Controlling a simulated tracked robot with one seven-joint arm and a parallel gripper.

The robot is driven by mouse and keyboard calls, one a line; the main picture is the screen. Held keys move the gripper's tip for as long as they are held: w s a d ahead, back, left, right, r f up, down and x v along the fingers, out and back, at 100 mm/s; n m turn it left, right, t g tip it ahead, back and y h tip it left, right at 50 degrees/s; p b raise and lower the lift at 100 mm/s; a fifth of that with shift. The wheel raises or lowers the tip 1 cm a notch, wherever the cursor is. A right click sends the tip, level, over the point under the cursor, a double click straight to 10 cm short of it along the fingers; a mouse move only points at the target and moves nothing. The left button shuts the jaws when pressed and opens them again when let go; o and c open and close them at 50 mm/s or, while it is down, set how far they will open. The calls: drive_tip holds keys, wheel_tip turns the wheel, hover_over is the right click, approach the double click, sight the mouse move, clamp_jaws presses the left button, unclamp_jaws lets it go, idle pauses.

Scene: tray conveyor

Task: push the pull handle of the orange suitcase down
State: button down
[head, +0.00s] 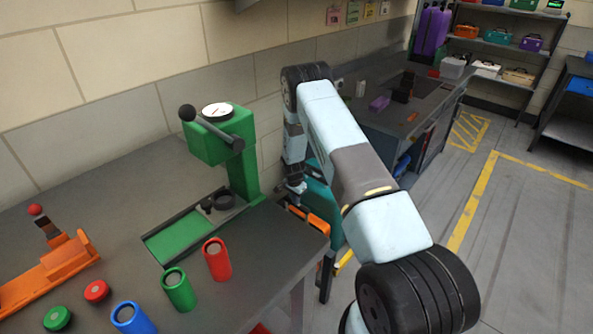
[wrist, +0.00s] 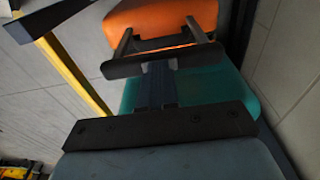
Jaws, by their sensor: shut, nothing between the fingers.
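The orange suitcase (wrist: 150,17) shows at the top of the wrist view. Its dark pull handle (wrist: 122,68) stands out from it on two posts, with the crossbar facing my wrist camera. In the head view a strip of the orange suitcase (head: 318,222) shows in the gap beyond the near bench, and its handle is hard to make out. My gripper (wrist: 158,70) is shut and empty. Its fingertips are at the middle of the crossbar in the wrist view; I cannot tell whether they touch it. In the head view my gripper (head: 296,187) is above the suitcase.
A teal suitcase (wrist: 205,92) stands close beside the orange one. The near bench (head: 230,290) carries a green press (head: 240,165) and several coloured cylinders. The wall is close on one side. Open floor (head: 525,240) lies to the right.

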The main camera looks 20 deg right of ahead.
sight(296, 214)
wheel_tip(296, 214, down, 11)
drive_tip(key=shift+r, duration=0.2)
idle(0.6)
drive_tip(key=shift+a+r, duration=0.1)
drive_tip(key=shift+s+a+r, duration=0.25)
drive_tip(key=shift+s+a, duration=0.2)
drive_tip(key=shift+a, duration=0.15)
drive_tip(key=shift+s+a+r, duration=0.2)
drive_tip(key=shift+s+a, duration=0.2)
drive_tip(key=shift+a, duration=0.15)
wheel_tip(296, 214, up, 14)
drive_tip(key=a, duration=0.1)
drive_tip(key=shift+s+f, duration=0.2)
drive_tip(key=shift+s, duration=0.15)
